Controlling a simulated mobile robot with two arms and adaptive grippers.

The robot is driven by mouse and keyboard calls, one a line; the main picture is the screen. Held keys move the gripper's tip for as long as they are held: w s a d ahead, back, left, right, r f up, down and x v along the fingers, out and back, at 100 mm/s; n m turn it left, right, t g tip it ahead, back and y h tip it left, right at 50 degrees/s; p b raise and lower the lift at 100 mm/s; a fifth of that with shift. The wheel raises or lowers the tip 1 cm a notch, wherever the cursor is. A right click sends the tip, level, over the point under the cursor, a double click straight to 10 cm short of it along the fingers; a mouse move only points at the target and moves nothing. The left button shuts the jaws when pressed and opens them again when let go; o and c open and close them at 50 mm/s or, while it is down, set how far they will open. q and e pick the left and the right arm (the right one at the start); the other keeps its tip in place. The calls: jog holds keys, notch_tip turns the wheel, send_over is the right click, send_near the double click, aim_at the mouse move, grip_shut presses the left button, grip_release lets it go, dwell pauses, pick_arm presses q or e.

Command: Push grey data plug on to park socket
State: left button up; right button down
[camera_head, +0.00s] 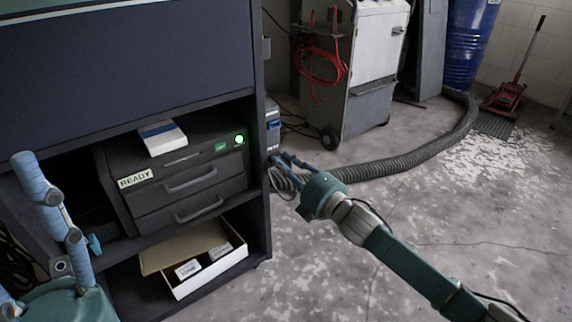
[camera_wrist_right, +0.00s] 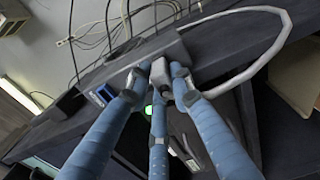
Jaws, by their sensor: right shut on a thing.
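My right gripper (camera_head: 283,160) is at the right side of the dark cabinet, just below a small grey box (camera_head: 272,112) with a blue part. In the right wrist view its three blue fingers (camera_wrist_right: 155,85) are closed around the grey data plug (camera_wrist_right: 160,70). The plug is close against the grey box (camera_wrist_right: 190,48); I cannot tell whether it touches or sits in a socket. Which opening is the park socket is hidden by the fingers. A blue connector (camera_wrist_right: 103,95) shows on the box, left of the fingers. My left gripper (camera_head: 60,215) is at the lower left, fingers spread and empty.
A white cable (camera_wrist_right: 287,35) loops right of the fingers. The cabinet (camera_head: 262,200) holds a READY unit (camera_head: 190,180) with a green light and an open carton (camera_head: 235,262). A black hose (camera_head: 410,165) crosses the floor behind.

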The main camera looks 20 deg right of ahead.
jog(key=shift+w, duration=0.1)
jog(key=c, duration=1.5)
grip_release()
jog(key=shift+o, duration=0.2)
